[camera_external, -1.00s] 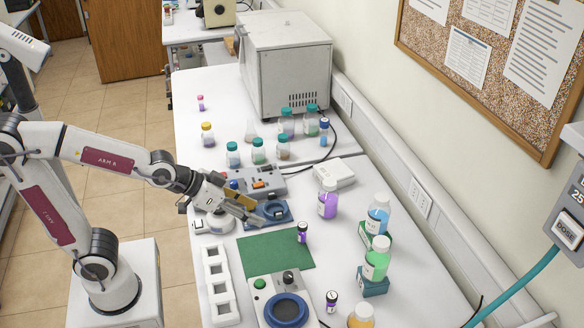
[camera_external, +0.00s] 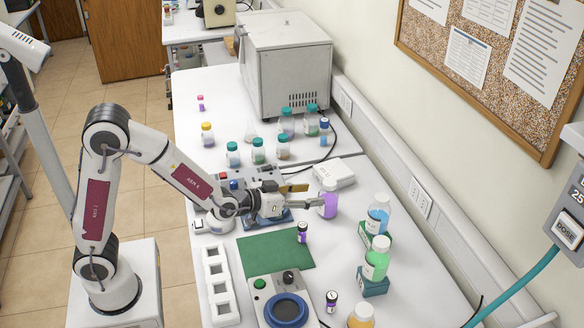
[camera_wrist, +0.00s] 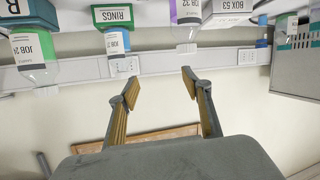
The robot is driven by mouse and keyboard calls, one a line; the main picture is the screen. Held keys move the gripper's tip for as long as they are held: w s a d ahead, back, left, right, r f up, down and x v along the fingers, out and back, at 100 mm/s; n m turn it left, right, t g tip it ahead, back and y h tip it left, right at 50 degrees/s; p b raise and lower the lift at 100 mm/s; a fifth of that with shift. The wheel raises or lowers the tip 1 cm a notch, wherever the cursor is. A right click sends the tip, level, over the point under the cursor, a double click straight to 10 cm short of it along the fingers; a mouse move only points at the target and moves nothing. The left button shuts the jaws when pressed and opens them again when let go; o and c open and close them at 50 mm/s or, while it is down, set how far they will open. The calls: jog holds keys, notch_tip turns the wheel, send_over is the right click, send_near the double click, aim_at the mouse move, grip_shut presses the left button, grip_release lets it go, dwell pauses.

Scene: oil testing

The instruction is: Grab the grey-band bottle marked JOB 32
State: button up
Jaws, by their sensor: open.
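The bottle marked JOB 32 (camera_wrist: 187,34) shows upside down at the top of the wrist view, its label partly cut off by the frame edge. It appears to be the upright bottle with purple contents (camera_external: 328,206) on the bench in the external view.
A blue bottle (camera_external: 378,215) and a green bottle (camera_external: 376,262) stand on small boxes to the right. A white box (camera_external: 336,172) lies behind the purple bottle. Small vials (camera_external: 302,232) stand near the green mat (camera_external: 270,254). A wall runs behind the bench.

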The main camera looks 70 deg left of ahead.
aim_at(325, 187)
jog(key=shift+w+a+f+n+t+y, duration=0.3)
jog(key=shift+w+a+f+y, duration=0.25)
jog(key=shift+a+f+y, duration=0.35)
jog(key=shift+w+a+f+n+t+y, duration=0.25)
jog(key=shift+w+a+f+t+y, duration=0.3)
jog(key=shift+a+f, duration=0.5)
jog(key=shift+w+a+f+n+t+y, duration=0.25)
jog(key=shift+w+a+f+y, duration=0.3)
jog(key=shift+a+f+y, duration=0.4)
jog(key=shift+w+a, duration=0.1)
jog(key=shift+x, duration=1.15)
jog(key=shift+w, duration=0.15)
jog(key=shift+x, duration=2.5)
jog(key=shift+r, duration=0.1)
grip_shut()
